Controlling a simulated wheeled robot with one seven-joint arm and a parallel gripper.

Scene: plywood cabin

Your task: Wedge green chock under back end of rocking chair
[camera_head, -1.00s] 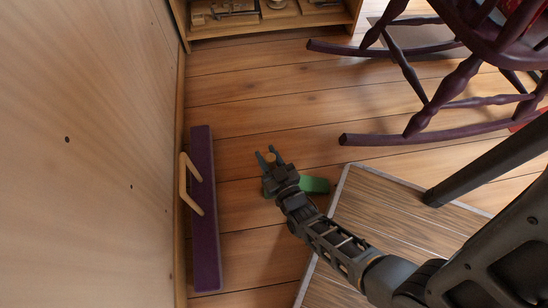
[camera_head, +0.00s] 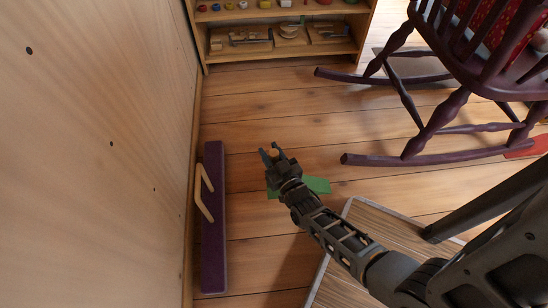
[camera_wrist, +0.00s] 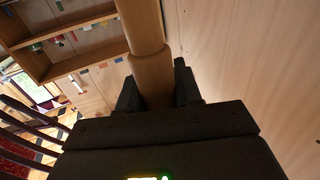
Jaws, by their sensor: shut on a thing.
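The green chock (camera_head: 318,185) shows partly beneath my gripper (camera_head: 272,154) in the head view. My gripper is shut on the chock's round wooden handle, which also shows between the dark fingers in the wrist view (camera_wrist: 152,75). The wrist hides much of the chock, and I cannot tell its height above the floor. The purple rocking chair (camera_head: 448,112) stands to the right, with a red cushion behind its spindles. The left end of its nearer rocker (camera_head: 350,159) is raised off the floor, to the right of my gripper and apart from it and the chock.
A long purple board (camera_head: 214,240) with a wooden handle lies along the plywood wall (camera_head: 90,170) at left. A wooden shelf (camera_head: 270,53) with small items stands at the back. A grey-edged mat (camera_head: 385,235) lies under my arm. Floor between gripper and rocker is clear.

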